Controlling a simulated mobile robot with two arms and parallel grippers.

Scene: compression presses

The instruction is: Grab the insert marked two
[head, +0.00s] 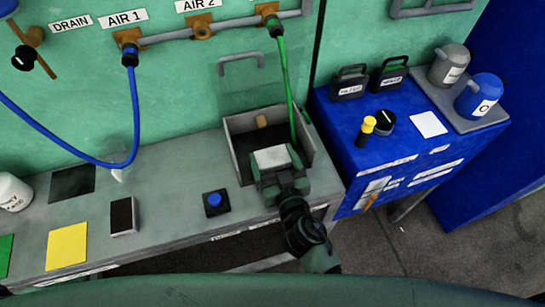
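Two black blocks with handles and white labels stand on the blue cabinet: a left block (350,84) and a right block (389,74). They look like inserts, but their labels are too small to read surely, so I cannot tell which is marked two. My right gripper (273,165) is over the open grey-walled bay (232,126) in the bench, left of the blocks and apart from them. Its fingertips are hidden under its body, so I cannot see whether it is open or shut. My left gripper is out of view.
The blue cabinet (345,142) also holds a yellow-topped item (368,125), a black round item (386,121), a white card (429,124), a grey jug (449,66) and a blue jug (480,95). A green hose (284,75) hangs into the bay. A blue button (214,200) is on the bench.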

